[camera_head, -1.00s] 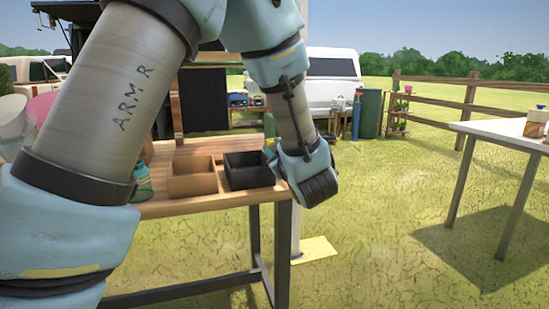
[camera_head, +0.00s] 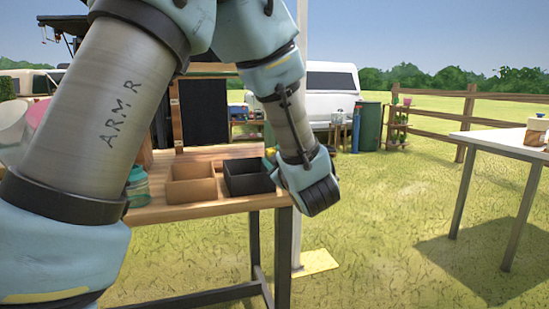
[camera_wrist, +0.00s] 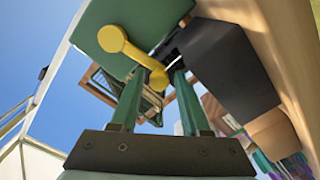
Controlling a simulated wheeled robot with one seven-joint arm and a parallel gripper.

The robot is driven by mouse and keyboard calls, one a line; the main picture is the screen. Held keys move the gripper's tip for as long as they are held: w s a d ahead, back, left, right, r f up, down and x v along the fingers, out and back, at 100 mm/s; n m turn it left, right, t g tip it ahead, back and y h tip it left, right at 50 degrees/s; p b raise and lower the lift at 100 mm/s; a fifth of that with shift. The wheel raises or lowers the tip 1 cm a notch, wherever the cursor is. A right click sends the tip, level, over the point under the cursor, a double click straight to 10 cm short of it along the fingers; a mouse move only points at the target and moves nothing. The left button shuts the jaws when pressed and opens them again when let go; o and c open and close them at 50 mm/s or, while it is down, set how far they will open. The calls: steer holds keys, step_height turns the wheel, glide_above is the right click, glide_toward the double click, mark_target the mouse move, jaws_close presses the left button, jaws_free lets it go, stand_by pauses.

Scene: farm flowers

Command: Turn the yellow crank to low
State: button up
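The yellow crank (camera_wrist: 130,53) shows in the wrist view, in front of a dark green panel (camera_wrist: 133,22). It has a large round end at upper left and a smaller round end at lower right. My gripper (camera_wrist: 160,72) has its two green fingers apart, with the smaller yellow end between their tips. A gap seems to show beside that end, so I see no firm grip. In the head view my wrist hides most of the crank and the fingers. No low marking is readable.
A wooden table (camera_head: 215,206) holds a tan open box (camera_head: 190,193), a black open box (camera_head: 248,183) and a teal-lidded jar (camera_head: 138,187). A white table (camera_head: 500,142) stands at right.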

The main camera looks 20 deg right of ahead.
steer(key=shift+o, duration=0.8)
steer(key=s+a, duration=0.1)
steer(key=s, duration=0.9)
steer(key=shift+s+a, duration=0.15)
steer(key=shift+s, duration=0.2)
